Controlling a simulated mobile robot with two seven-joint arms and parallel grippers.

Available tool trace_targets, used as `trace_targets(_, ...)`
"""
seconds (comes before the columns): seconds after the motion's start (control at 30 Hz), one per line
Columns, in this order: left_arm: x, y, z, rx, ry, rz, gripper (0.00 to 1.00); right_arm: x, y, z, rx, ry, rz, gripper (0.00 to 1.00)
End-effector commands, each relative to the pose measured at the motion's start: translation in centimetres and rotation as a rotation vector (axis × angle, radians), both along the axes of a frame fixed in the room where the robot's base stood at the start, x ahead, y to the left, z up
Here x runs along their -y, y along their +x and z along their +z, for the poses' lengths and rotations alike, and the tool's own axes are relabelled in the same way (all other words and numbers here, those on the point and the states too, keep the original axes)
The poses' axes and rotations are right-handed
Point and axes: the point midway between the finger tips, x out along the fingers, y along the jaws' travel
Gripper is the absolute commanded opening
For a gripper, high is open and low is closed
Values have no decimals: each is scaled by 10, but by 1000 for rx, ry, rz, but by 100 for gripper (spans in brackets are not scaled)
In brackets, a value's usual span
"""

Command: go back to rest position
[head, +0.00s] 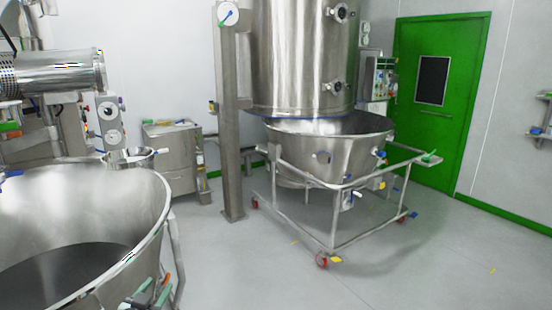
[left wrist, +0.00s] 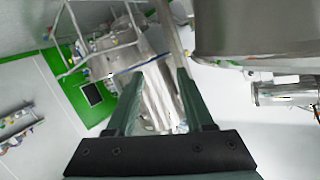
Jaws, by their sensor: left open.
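My left gripper (left wrist: 158,75) shows in the left wrist view, with its two dark green fingers spread apart. Nothing is held between them. Beyond the fingers the tilted view shows steel equipment and the green door, at a distance. In the head view I cannot clearly make out either gripper. My right gripper is in neither view.
A large steel bowl (head: 150,215) stands close at the front left. A wheeled steel trolley (head: 333,215) carries a bowl (head: 300,150) under a tall steel vessel (head: 300,60). A steel column (head: 229,130) stands beside it. The green door (head: 435,145) is shut. Floor (head: 420,275) is clear at the front right.

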Motion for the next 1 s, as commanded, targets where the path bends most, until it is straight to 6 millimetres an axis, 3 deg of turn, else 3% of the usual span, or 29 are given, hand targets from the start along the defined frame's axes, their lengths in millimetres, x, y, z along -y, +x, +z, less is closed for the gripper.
trace_targets(0.03,12,-22,-28,-44,-14,-16,52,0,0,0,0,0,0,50)
trace_targets(0.1,29,-53,-61,-99,-35,-37,52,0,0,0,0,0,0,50)
trace_targets(0.3,76,-161,-140,-268,-114,-85,52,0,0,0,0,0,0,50)
trace_targets(0.5,112,-268,-182,-419,-198,-101,52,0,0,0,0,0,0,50)
trace_targets(0.6,123,-306,-190,-471,-229,-100,52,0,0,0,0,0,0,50)
trace_targets(0.77,131,-336,-194,-513,-255,-97,52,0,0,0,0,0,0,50)
trace_targets(1.0,132,-340,-194,-519,-258,-97,52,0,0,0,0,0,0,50)
